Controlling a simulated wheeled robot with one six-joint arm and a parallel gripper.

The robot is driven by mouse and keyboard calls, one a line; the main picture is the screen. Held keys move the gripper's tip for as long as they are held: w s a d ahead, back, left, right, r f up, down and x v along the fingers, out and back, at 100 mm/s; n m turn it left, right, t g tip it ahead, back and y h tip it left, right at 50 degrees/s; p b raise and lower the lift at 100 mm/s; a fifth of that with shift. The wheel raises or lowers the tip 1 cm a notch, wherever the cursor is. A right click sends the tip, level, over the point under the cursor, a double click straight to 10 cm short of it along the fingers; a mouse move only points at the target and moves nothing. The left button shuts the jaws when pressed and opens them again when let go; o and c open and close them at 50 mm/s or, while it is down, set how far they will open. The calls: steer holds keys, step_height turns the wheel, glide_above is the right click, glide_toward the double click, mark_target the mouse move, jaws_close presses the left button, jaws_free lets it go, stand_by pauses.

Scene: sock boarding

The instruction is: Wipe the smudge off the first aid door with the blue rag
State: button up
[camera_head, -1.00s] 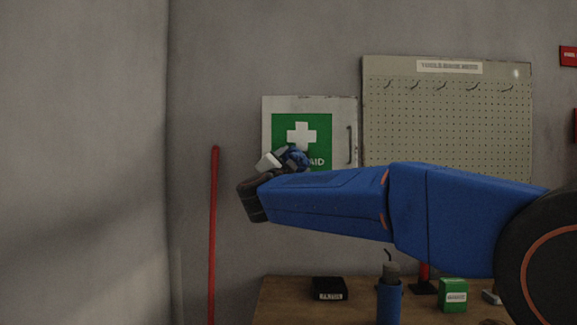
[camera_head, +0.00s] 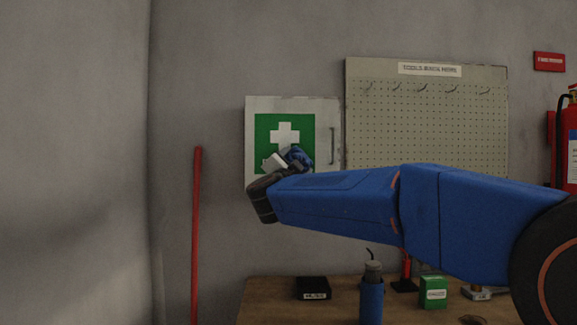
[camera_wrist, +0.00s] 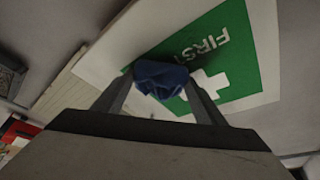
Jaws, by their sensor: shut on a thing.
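The white first aid door (camera_head: 325,115) hangs on the grey wall, with a green panel, a white cross and a handle at its right. It also shows tilted in the wrist view (camera_wrist: 130,40). My gripper (camera_head: 288,162) is in front of the lower part of the green panel. It is shut on the blue rag (camera_wrist: 161,79), which is bunched between the fingertips. The rag also shows in the head view (camera_head: 298,156). I cannot tell whether the rag touches the door.
A pegboard (camera_head: 430,125) with hooks is right of the door. Below is a wooden bench (camera_head: 262,292) with a black box (camera_head: 312,287), a blue bottle (camera_head: 371,300) and a green box (camera_head: 433,291). A red pole (camera_head: 196,235) leans at left; a fire extinguisher (camera_head: 571,145) is far right.

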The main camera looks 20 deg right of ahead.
steer(key=shift+s+d, duration=0.15)
steer(key=shift+d, duration=0.3)
steer(key=shift+w+a, duration=0.6)
steer(key=shift+a, duration=1.2)
steer(key=shift+w+a, duration=0.6)
steer(key=shift+a, duration=1.25)
steer(key=shift+w+a, duration=0.6)
steer(key=shift+a, duration=1.2)
steer(key=shift+s+d+r, duration=0.1)
steer(key=shift+r, duration=0.05)
steer(key=shift+s+d, duration=0.55)
steer(key=shift+d, duration=1.2)
steer(key=shift+s+d, duration=0.55)
steer(key=shift+d, duration=1.25)
steer(key=shift+s+d, duration=0.55)
steer(key=shift+d, duration=1.2)
steer(key=shift+a, duration=0.1)
